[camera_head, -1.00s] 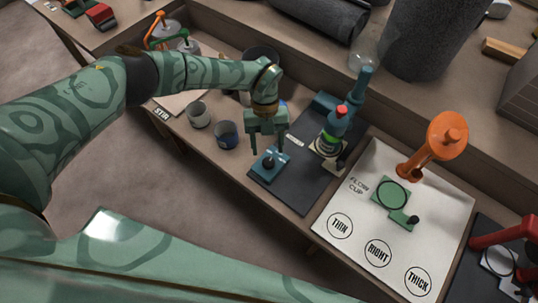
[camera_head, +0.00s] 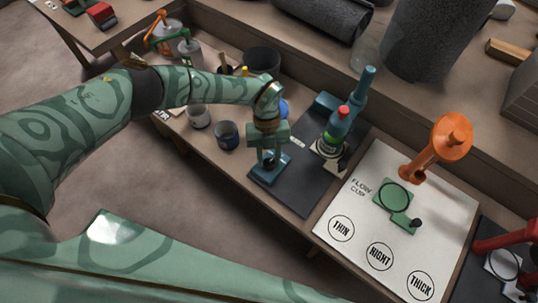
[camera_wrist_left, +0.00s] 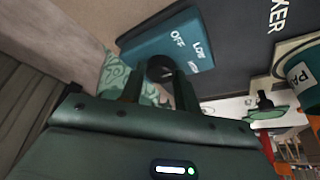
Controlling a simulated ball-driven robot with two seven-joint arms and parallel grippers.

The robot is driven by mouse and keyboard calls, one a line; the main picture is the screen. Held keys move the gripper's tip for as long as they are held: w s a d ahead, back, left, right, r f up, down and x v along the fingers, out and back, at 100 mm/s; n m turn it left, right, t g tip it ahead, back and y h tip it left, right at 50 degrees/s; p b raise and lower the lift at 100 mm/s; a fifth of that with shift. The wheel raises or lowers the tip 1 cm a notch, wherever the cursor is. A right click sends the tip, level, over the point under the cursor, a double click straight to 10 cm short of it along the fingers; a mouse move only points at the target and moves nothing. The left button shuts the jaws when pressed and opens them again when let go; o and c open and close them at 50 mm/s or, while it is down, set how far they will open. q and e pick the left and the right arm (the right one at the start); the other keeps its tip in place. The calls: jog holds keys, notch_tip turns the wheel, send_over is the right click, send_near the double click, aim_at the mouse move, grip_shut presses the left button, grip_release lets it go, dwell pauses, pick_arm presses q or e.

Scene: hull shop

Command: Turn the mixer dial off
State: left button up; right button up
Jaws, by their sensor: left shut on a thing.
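The mixer dial (camera_wrist_left: 161,67) is a dark round knob with a pale mark on top. It sits on a teal control box (camera_wrist_left: 150,45) printed OFF, LOW and a third, partly hidden word. In the head view the box (camera_head: 259,176) lies at the front left of the dark mixer mat (camera_head: 307,190). My left gripper (camera_head: 270,162) points down over the box, its fingers shut on the dial. The wrist view shows the two fingers (camera_wrist_left: 157,90) on either side of the knob. I cannot tell exactly which word the mark faces. My right gripper is not in view.
Cups (camera_head: 226,134) stand to the left. A white flow cup board (camera_head: 375,235) with an orange stand (camera_head: 439,146) lies to the right.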

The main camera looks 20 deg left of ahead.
pick_arm(q)
jog(key=shift+a+r+n+h+p, duration=0.1)
jog(key=shift+r+n+h+p, duration=0.2)
jog(key=shift+n+p, duration=0.65)
jog(key=n+p, duration=0.2)
jog(key=n+t+h+p, duration=0.1)
jog(key=n+p, duration=0.1)
jog(key=shift+s+t+p, duration=0.15)
jog(key=shift+t+p, duration=0.15)
jog(key=shift+a+f+n+t+h+p, duration=0.1)
jog(key=shift+n+t+h+p, duration=0.25)
jog(key=shift+n+p, duration=0.75)
jog(key=shift+s+f+n+t+p, duration=0.15)
jog(key=shift+n+t+p, duration=0.1)
jog(key=shift+n+p, duration=0.55)
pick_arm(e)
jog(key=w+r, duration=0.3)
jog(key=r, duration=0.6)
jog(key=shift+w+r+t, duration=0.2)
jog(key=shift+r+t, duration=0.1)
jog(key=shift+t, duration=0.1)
pick_arm(q)
jog(key=shift+n, duration=0.25)
jog(key=o, duration=1)
